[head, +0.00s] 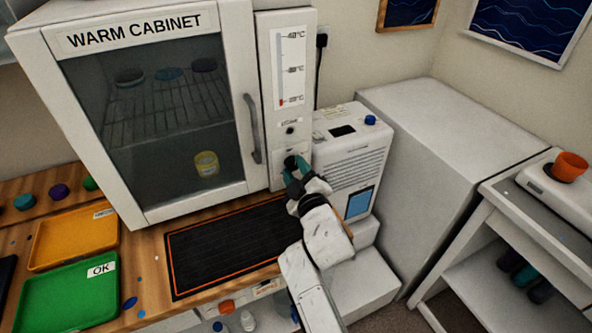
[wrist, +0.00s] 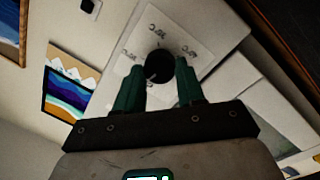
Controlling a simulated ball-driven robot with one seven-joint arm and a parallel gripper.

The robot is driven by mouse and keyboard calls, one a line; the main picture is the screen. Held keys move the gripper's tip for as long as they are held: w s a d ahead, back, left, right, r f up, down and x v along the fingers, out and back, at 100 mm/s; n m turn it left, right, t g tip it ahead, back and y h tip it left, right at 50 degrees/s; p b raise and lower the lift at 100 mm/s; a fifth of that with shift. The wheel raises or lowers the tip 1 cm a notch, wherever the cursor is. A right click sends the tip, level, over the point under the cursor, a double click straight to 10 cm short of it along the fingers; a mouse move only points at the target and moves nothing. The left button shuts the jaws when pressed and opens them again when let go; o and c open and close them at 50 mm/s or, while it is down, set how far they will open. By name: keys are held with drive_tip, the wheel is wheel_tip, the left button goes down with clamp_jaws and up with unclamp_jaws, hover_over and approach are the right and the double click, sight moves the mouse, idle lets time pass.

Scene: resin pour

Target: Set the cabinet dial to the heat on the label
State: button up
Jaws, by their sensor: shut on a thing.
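The warm cabinet (head: 140,75) stands at the back of the bench with its glass door closed. Its control panel, on the right side, has a white scale (head: 290,68) with °C marks and a short red bar at the lowest mark. A black dial (head: 291,162) sits low on this panel; in the wrist view the round dial (wrist: 158,66) has °C labels around it, too blurred to read surely. My gripper (head: 296,172) reaches the panel, and its two green fingers (wrist: 157,84) are shut on the dial. The dial's pointer setting is hard to tell.
A white unit (head: 352,150) with a vent and blue screen stands close to the right of my gripper. A black mat (head: 230,243) with an orange border lies in front of the cabinet. Orange (head: 75,237) and green (head: 70,297) trays are at left.

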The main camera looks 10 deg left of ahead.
drive_tip(key=m+g, duration=0.1)
drive_tip(key=m, duration=0.5)
drive_tip(key=shift+r+p, duration=0.1)
drive_tip(key=shift+p, duration=0.2)
drive_tip(key=m+y, duration=0.1)
drive_tip(key=m, duration=0.3)
drive_tip(key=shift+d+m+g, duration=0.15)
drive_tip(key=shift+m+g, duration=0.15)
drive_tip(key=shift+m, duration=0.1)
drive_tip(key=o, duration=1)
drive_tip(key=shift+o, duration=0.2)
drive_tip(key=v, duration=1)
drive_tip(key=shift+s+d+b, duration=0.2)
drive_tip(key=shift+s+b, duration=0.1)
drive_tip(key=shift+b, duration=0.15)
drive_tip(key=shift+r, duration=0.1)
